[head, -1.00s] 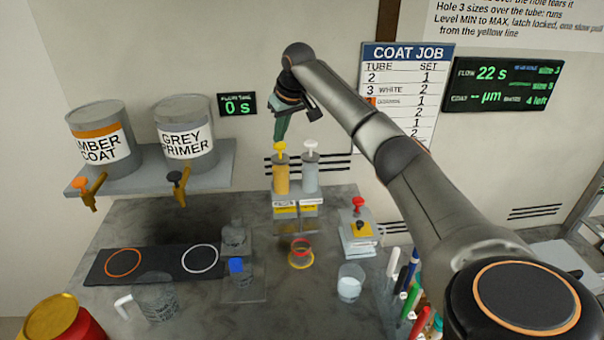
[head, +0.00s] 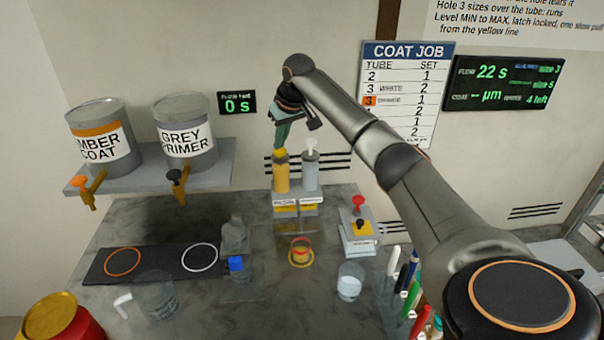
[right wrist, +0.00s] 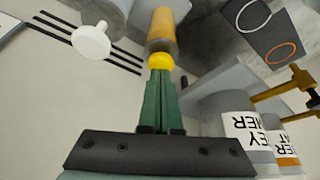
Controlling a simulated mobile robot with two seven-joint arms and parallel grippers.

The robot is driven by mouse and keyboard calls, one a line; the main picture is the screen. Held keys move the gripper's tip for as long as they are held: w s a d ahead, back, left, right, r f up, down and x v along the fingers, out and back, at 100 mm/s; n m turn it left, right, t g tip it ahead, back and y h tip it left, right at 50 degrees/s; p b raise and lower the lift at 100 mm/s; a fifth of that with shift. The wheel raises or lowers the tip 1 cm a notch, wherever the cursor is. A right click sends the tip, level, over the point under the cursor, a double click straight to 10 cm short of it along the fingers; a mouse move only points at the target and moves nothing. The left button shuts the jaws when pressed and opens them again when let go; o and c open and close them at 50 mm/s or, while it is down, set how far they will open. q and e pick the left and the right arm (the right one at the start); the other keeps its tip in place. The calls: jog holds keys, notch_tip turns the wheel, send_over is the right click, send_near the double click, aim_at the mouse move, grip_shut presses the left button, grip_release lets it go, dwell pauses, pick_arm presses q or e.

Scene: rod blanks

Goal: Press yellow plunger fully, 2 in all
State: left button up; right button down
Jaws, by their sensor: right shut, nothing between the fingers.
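The yellow plunger (head: 280,155) tops the amber-yellow dispenser (head: 281,177) and sits low, close against its top. It also shows in the right wrist view (right wrist: 160,61). My right gripper (head: 280,146) is shut and empty, its green fingers pointing down with the tips on or just over the yellow cap. A second dispenser (head: 310,174) with a white plunger (head: 311,146) stands beside it, that plunger raised. My left gripper is not in view.
Amber and grey cans (head: 184,125) stand on a shelf at left. A clear beaker (head: 155,297), a blue-marked fixture (head: 236,264), a glass (head: 350,284) and a red-knobbed device (head: 357,230) are on the bench. Pens stand at right near my arm.

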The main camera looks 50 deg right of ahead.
jog(key=shift+r+p, duration=0.85)
jog(key=shift+r, duration=0.85)
jog(key=shift+f, duration=0.15)
jog(key=shift+f+b, duration=0.4)
jog(key=shift+f, duration=1.3)
jog(key=shift+r, duration=0.1)
jog(key=shift+r+p, duration=0.4)
jog(key=shift+r, duration=1.4)
